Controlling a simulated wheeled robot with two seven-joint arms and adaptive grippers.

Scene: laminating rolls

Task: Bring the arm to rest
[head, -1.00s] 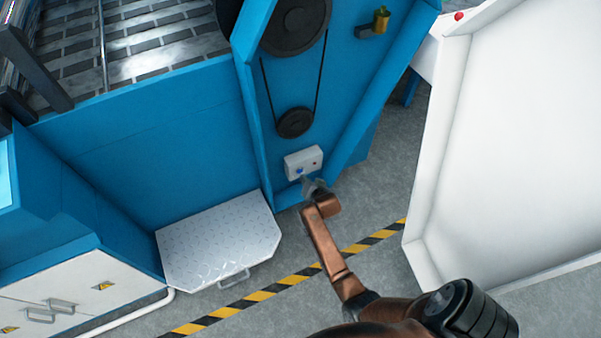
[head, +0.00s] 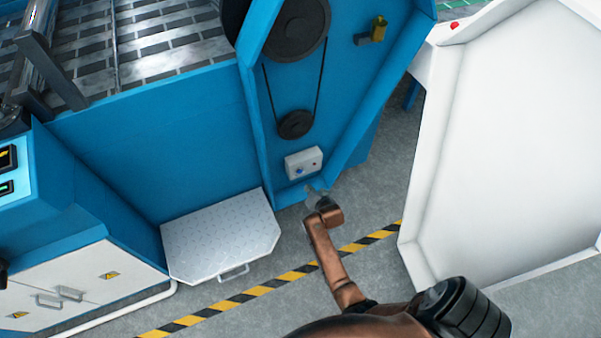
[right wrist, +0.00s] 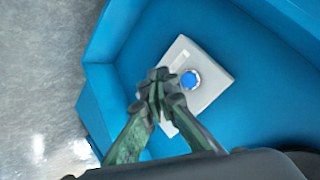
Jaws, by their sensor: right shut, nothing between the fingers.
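My right arm reaches up from the bottom of the head view. My right gripper (head: 315,190) is just below a small white switch box with a blue button (head: 303,163) on the blue machine's panel. In the right wrist view the gripper's fingertips (right wrist: 158,82) are together and hold nothing. The blue button (right wrist: 190,79) shows beside them, apart from the fingertips in this picture. My left gripper is not in view.
The blue machine (head: 160,140) fills the left and middle. A metal step plate (head: 222,238) stands at its foot. A large white open panel (head: 515,150) is on the right. Grey floor with a yellow-black stripe (head: 300,272) lies between.

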